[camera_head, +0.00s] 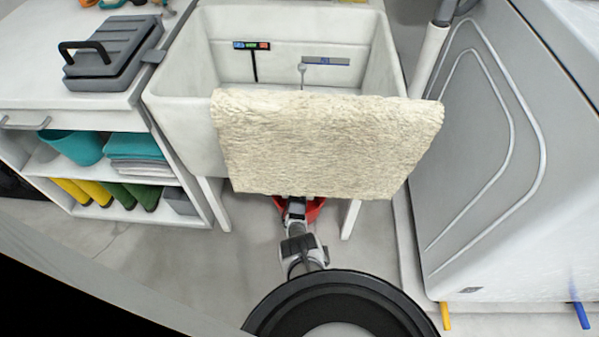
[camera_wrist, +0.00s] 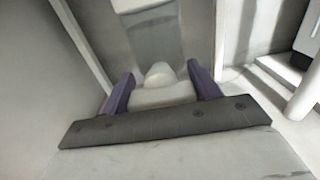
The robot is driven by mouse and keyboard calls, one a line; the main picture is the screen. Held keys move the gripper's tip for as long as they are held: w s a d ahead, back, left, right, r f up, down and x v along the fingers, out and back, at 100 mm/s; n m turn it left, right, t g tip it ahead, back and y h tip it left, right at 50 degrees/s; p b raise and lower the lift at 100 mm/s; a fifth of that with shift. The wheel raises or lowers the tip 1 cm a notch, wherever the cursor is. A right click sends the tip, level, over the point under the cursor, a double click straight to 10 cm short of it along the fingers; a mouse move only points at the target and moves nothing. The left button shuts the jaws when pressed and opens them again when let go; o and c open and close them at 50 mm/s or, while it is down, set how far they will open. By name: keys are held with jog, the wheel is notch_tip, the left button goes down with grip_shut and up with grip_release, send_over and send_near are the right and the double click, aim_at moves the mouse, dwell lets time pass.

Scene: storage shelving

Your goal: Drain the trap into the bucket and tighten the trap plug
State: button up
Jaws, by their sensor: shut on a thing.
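The red bucket (camera_head: 314,209) stands on the floor under the sink, and only part of its rim and side shows past my arm and a hanging towel. In the wrist view my gripper (camera_wrist: 160,82) has its two purple fingers on either side of a pale, rounded piece, which looks like the trap plug (camera_wrist: 159,73). The gripper is shut on it. A grey, see-through part that looks like the trap (camera_wrist: 154,38) lies just beyond the plug. In the head view the trap, the plug and my fingertips are hidden. No water can be made out.
A cream towel (camera_head: 320,145) hangs over the front of the white sink (camera_head: 180,120) above my arm. Sink legs (camera_head: 212,203) stand on both sides. A shelf unit (camera_head: 60,165) is at left and a large grey-white appliance (camera_head: 510,170) at right. Floor shows at lower left.

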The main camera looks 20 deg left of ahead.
jog(key=shift+n, duration=0.5)
jog(key=shift+n+b, duration=0.3)
jog(key=shift+n, duration=0.8)
jog(key=n, duration=0.4)
jog(key=shift+a+n, duration=0.15)
jog(key=shift+n, duration=0.15)
jog(key=n, duration=0.4)
jog(key=shift+a+f, duration=0.1)
jog(key=shift+f+n, duration=0.1)
jog(key=shift+n, duration=1.9)
jog(key=o, duration=1)
